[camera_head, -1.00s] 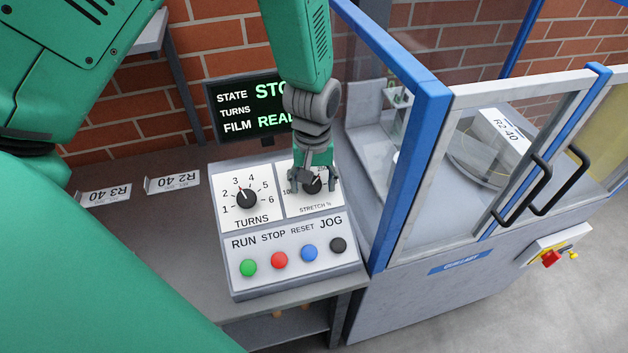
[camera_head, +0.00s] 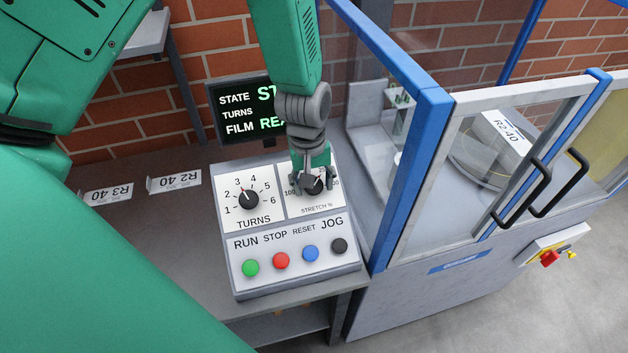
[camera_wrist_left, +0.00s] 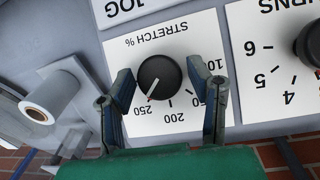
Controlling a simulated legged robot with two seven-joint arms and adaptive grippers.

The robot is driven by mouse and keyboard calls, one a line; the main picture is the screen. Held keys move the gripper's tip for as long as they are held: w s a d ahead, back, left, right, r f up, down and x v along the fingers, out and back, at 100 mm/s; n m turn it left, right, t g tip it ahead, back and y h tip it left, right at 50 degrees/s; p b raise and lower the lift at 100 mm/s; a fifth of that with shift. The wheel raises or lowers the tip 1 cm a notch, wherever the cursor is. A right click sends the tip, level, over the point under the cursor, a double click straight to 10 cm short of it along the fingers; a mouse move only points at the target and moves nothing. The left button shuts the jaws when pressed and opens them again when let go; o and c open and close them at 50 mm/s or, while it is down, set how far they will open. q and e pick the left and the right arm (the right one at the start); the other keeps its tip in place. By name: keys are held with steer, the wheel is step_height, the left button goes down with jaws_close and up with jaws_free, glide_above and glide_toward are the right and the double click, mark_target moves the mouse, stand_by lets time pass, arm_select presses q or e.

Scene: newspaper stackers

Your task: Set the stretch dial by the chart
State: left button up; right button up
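The black stretch dial (camera_wrist_left: 160,77) sits on a white panel (camera_wrist_left: 146,45) marked STRETCH %. In the left wrist view the panel is upside down, and the dial's white pointer aims at about the 250 mark. The dial also shows in the head view (camera_head: 315,187), partly covered by my left gripper (camera_head: 314,188). In the left wrist view my left gripper (camera_wrist_left: 170,78) is open, one finger on each side of the dial with a visible gap on both sides. The 150 mark is hidden behind a finger. I see no chart. My right gripper is out of view.
The turns dial (camera_head: 249,199) is left of the stretch dial. RUN (camera_head: 250,268), STOP (camera_head: 281,260), RESET (camera_head: 310,253) and JOG (camera_head: 339,246) buttons sit below. A state screen (camera_head: 240,108) stands behind. A blue-framed enclosure (camera_head: 415,175) is close on the right.

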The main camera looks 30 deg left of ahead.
arm_select(q)
steer(key=shift+d+r, duration=0.15)
step_height(320, 180, up, 12)
steer(key=shift+s+a, duration=0.25)
steer(key=shift+s, duration=0.1)
stand_by(0.3)
stand_by(0.3)
steer(key=shift+f, duration=0.2)
